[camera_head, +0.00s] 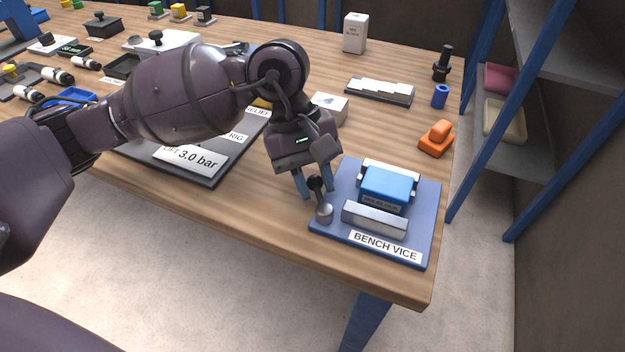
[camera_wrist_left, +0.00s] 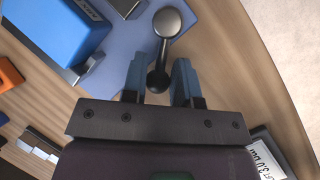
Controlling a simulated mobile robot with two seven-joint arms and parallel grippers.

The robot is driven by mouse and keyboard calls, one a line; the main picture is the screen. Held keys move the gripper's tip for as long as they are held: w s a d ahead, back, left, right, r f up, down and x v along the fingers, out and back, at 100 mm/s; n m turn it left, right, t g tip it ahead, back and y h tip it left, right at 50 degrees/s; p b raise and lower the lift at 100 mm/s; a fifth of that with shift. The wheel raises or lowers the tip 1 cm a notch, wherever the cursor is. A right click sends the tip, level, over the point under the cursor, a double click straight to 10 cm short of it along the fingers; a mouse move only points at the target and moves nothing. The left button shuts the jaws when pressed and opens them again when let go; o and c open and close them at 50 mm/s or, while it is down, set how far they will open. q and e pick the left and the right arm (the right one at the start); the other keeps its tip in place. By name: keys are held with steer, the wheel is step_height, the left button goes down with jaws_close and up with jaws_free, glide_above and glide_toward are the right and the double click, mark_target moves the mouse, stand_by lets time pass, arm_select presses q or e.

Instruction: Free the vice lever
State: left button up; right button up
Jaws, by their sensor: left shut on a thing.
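The bench vice (camera_head: 425,215) sits on a blue base plate at the table's front right corner, with a blue mix block (camera_head: 386,187) behind its silver front jaw (camera_head: 374,218). The vice lever (camera_head: 323,211) stands at the plate's left edge, with a silver ball at its pivot and a dark knob at its other end. My left gripper (camera_head: 315,188) reaches down over it and is shut on the lever's dark knob. In the left wrist view the lever (camera_wrist_left: 165,45) runs from between the fingers (camera_wrist_left: 159,78) to the silver ball. My right gripper is not in view.
A dark rig board (camera_head: 205,178) with a "3.0 bar" label lies left of the vice, under my left arm. An orange part (camera_head: 436,138), a blue cylinder (camera_head: 440,95) and a white box (camera_head: 329,107) stand behind. A blue-framed shelf (camera_head: 540,60) rises at the right.

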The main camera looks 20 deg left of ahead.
arm_select(q)
steer(key=shift+w+d+f+m+g+b, duration=0.15)
steer(key=shift+d+m+g+b, duration=0.15)
steer(key=shift+m, duration=0.3)
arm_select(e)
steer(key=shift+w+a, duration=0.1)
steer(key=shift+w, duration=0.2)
arm_select(q)
steer(key=o, duration=0.9)
steer(key=shift+r, duration=0.25)
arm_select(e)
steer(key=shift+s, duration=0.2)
arm_select(q)
steer(key=p+v, duration=0.1)
steer(key=v, duration=0.9)
steer(key=shift+w+r, duration=0.15)
steer(key=shift+r, duration=0.2)
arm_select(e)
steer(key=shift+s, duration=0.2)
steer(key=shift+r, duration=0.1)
